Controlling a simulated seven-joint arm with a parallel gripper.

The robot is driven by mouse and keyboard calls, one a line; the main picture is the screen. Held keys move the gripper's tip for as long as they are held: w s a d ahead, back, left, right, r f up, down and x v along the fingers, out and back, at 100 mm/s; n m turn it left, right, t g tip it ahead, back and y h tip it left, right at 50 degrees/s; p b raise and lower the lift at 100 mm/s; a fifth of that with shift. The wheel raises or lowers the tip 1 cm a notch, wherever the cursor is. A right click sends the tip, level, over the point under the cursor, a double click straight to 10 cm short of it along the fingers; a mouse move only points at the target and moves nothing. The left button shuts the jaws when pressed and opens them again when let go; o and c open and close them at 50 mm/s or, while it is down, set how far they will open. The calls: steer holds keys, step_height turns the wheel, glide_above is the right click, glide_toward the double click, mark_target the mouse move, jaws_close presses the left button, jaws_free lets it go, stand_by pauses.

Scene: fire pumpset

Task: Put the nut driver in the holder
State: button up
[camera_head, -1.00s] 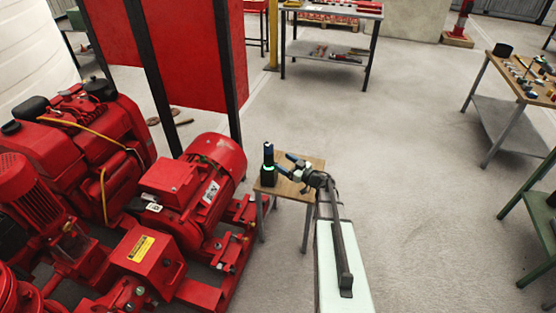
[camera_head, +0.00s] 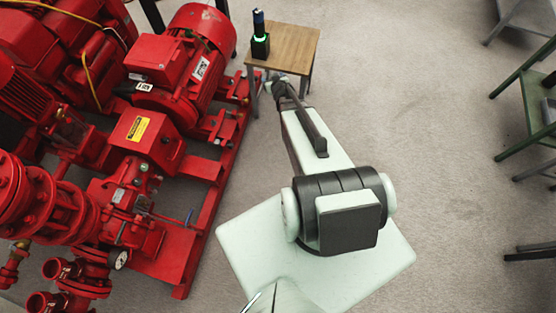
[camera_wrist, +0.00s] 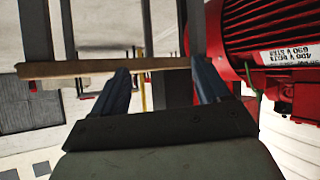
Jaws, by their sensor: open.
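The nut driver (camera_head: 258,20), dark with a blue part, stands upright on the small wooden table. Its lower end appears to be in the holder (camera_head: 260,46), a black block with a green glow. My gripper (camera_head: 273,85) is at the table's front edge, below and apart from the holder; its fingers are small here. In the wrist view, which looks upside down, my gripper (camera_wrist: 164,84) is open with blue fingers spread and nothing between them. The brown table edge crosses behind the fingers. The nut driver and holder do not show there.
The wooden table (camera_head: 290,48) has bare room right of the holder. A red pump motor (camera_head: 185,65) stands close on its left and also shows in the wrist view (camera_wrist: 270,35). Green-framed benches (camera_head: 530,115) stand at the right. The floor between is clear.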

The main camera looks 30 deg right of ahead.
steer(key=s+a+f+g, duration=0.3)
steer(key=s+f, duration=0.1)
steer(key=s, duration=0.2)
steer(key=s+a+f+g, duration=0.3)
steer(key=s+a+f, duration=0.1)
steer(key=s, duration=0.3)
steer(key=s+a+g+y, duration=0.1)
steer(key=s+a+g, duration=0.3)
steer(key=s, duration=0.6)
steer(key=s+a+n+g+y, duration=0.1)
steer(key=s+a+g, duration=0.3)
steer(key=s, duration=0.6)
steer(key=s+a+n+g+y, duration=0.1)
steer(key=s+a+g, duration=0.3)
steer(key=s+a, duration=0.3)
steer(key=s, duration=0.2)
steer(key=shift+s+a, duration=0.2)
steer(key=shift+s, duration=0.2)
steer(key=shift+f, duration=0.1)
